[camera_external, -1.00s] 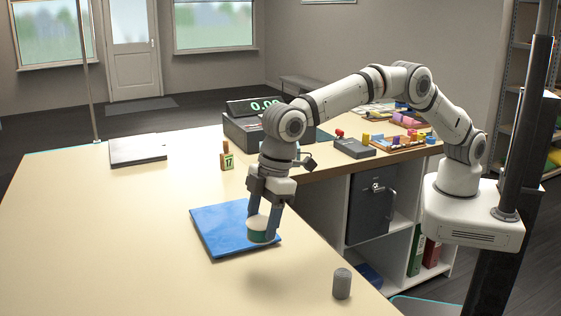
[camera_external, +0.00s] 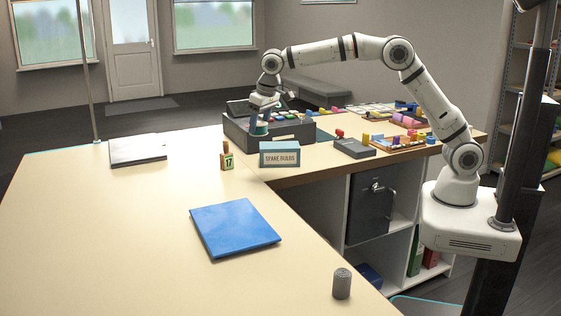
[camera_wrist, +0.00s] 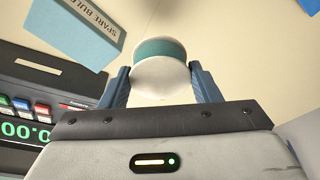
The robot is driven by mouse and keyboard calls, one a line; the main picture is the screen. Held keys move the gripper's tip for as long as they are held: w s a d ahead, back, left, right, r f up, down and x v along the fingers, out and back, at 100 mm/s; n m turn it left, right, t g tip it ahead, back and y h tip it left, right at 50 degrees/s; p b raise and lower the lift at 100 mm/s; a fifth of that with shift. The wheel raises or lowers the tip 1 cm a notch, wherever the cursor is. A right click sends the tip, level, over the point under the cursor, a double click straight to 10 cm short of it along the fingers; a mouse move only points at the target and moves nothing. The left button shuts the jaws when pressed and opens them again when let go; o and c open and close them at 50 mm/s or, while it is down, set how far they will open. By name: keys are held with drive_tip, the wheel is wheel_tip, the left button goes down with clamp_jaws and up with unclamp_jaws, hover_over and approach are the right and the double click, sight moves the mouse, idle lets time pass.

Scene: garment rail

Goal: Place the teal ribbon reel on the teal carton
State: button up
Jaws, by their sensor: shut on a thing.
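The teal ribbon reel (camera_wrist: 160,48), white with a teal band, is between the fingers of my gripper (camera_wrist: 160,85) in the wrist view. In the external view the reel (camera_external: 259,129) hangs below my gripper (camera_external: 262,115), in front of the till. The gripper is shut on the reel. The teal carton (camera_external: 280,156), labelled "SPARE BULBS", stands on the counter just right of and nearer the camera than the reel. The carton also shows at the upper left of the wrist view (camera_wrist: 80,27), apart from the reel. Its top looks bare.
The till (camera_external: 296,131) with its display is close beside my gripper. A blue flat pad (camera_external: 235,227) and a grey cylinder (camera_external: 342,284) lie nearer. The left counter is mostly clear.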

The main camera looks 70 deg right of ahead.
drive_tip(key=s+d+r+m+h, duration=0.15)
drive_tip(key=d+m, duration=0.25)
drive_tip(key=d, duration=1)
approach(278, 144)
drive_tip(key=shift+w+d+f+g+y, duration=0.2)
drive_tip(key=shift+w+d+g+y, duration=0.1)
drive_tip(key=shift+w+d, duration=0.4)
drive_tip(key=shift+a+f, duration=0.1)
drive_tip(key=shift+f, duration=2.35)
drive_tip(key=o, duration=1)
